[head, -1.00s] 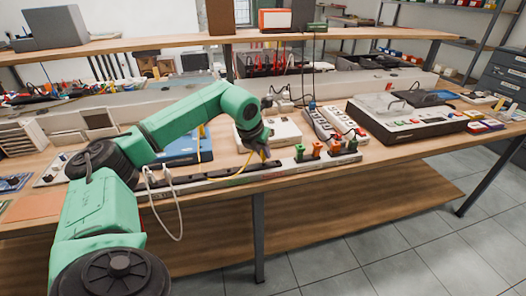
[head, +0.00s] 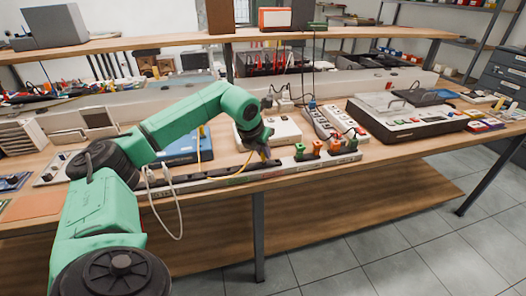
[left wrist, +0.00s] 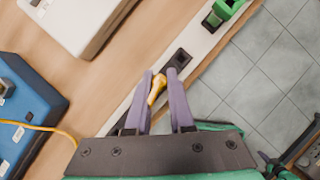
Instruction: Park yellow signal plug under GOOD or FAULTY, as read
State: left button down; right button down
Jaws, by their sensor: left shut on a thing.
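My left gripper (head: 263,154) is over the long pale strip (head: 225,181) along the bench's front edge. In the left wrist view its two purple fingers (left wrist: 164,84) are shut on the yellow signal plug (left wrist: 156,90). A dark socket (left wrist: 181,60) in the strip lies just beyond the fingertips. I cannot tell whether the plug touches the strip. In the head view the fingers mostly hide the plug. I cannot read any GOOD or FAULTY lettering. My right gripper is not in view.
Green and orange plugs (head: 334,146) stand at the strip's right end; one green plug (left wrist: 222,11) shows in the left wrist view. A blue box (left wrist: 25,115) with a yellow cable (left wrist: 40,128) and a white device (head: 285,131) stand behind the strip. Floor lies beyond the edge.

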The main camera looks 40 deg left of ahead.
pick_arm(q)
jog(key=shift+f+b, duration=0.45)
jog(key=shift+f, duration=0.2)
dwell(0.4)
dwell(0.4)
jog(key=c, duration=0.7)
grip_release()
jog(key=shift+r, duration=0.1)
jog(key=w+r+p+v, duration=0.1)
jog(key=p+v, duration=0.4)
jog(key=v, duration=1.4)
jog(key=shift+w+a, duration=0.2)
jog(key=shift+w, duration=0.3)
jog(key=shift+f, duration=0.1)
